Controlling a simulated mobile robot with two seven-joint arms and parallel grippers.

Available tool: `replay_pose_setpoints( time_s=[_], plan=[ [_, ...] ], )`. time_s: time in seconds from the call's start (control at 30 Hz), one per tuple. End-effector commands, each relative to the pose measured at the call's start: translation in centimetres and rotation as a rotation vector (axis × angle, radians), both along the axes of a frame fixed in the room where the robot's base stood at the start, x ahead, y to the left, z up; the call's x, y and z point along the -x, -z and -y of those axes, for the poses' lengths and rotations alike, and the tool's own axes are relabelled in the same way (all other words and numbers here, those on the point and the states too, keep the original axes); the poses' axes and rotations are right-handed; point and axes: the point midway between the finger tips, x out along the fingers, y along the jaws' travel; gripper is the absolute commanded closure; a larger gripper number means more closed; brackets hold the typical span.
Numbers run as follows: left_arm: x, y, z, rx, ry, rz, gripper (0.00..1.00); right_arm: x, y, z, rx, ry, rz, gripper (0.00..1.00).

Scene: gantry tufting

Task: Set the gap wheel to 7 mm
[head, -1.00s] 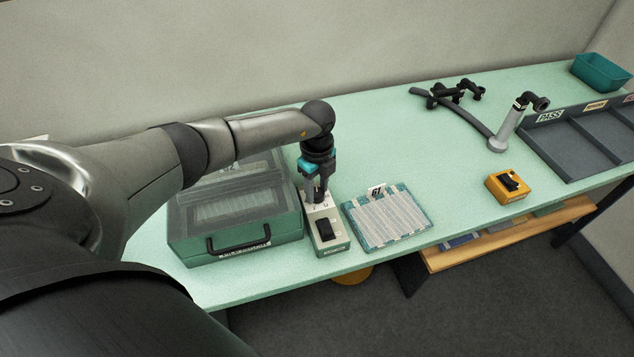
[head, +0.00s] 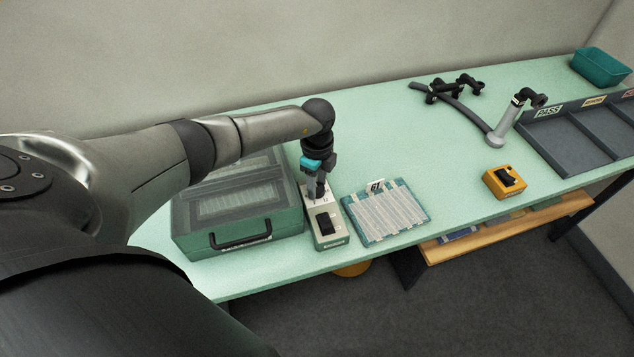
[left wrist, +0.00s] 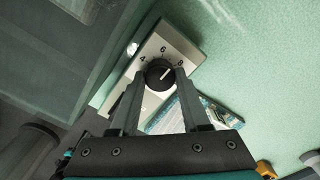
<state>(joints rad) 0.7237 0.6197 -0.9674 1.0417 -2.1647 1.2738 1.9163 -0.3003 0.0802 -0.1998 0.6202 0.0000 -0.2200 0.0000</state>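The gap wheel (left wrist: 159,76) is a round black knob on the pale face of a small box (left wrist: 183,48), with 4, 6 and 8 printed around it. Its white mark points between 6 and 8, closer to the 8 side; I cannot read it exactly. In the head view the box (head: 333,240) stands near the bench's front edge, with a black switch on its front part. My left gripper (head: 318,196) points down over the box's back part. In the left wrist view its fingers (left wrist: 160,80) are against both sides of the wheel. My right gripper is out of view.
A green case (head: 290,222) with a handle stands left of the box, close to my gripper. A striped sample card (head: 388,214) lies right of it. An orange switch box (head: 504,182), a lamp-like post (head: 497,135) and sorting trays (head: 560,143) are farther right.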

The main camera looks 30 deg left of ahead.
Motion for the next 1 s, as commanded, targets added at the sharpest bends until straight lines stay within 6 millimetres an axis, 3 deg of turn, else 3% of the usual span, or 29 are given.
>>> replay_pose_setpoints(
  time_s=[0.03,0.27,0.6,0.77,1.0],
  plan=[
    [-0.1,-0.1,-0.1,-0.002,0.000,0.003,0.49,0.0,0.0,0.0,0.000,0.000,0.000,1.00],
    [-0.1,-0.1,-0.1,-0.001,0.001,0.002,0.24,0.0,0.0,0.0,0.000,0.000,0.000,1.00],
    [-0.1,-0.5,0.0,0.000,0.001,0.002,0.24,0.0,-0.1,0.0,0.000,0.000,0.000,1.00],
    [-0.1,-2.4,-0.1,0.000,0.003,0.004,0.24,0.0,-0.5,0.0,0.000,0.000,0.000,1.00],
    [-0.2,-7.4,-0.1,-0.001,0.002,0.006,0.24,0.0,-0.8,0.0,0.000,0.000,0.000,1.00]
  ],
)
